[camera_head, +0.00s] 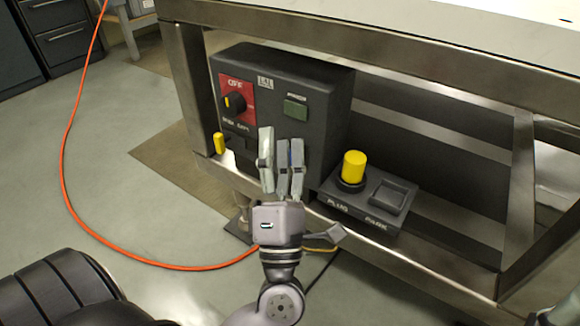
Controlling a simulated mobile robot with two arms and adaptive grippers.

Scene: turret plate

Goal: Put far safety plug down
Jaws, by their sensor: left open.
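A yellow plug (354,167) stands upright in the round black seat marked PLUG on a small black block (345,208) at the cabinet's right. A square recess marked PARK (387,197) is beside it and looks empty. My left gripper (281,143) is open and empty, pointing up in front of the dark control box. It is left of the yellow plug and apart from it. A smaller yellow piece (219,143) shows at the box's lower left. My right gripper is not in view.
The dark control box (325,90) has a red OFF panel (237,98) with a knob and a green button (295,109). A metal frame (450,110) surrounds it, with a tabletop above. An orange cable (66,150) lies on the floor at left.

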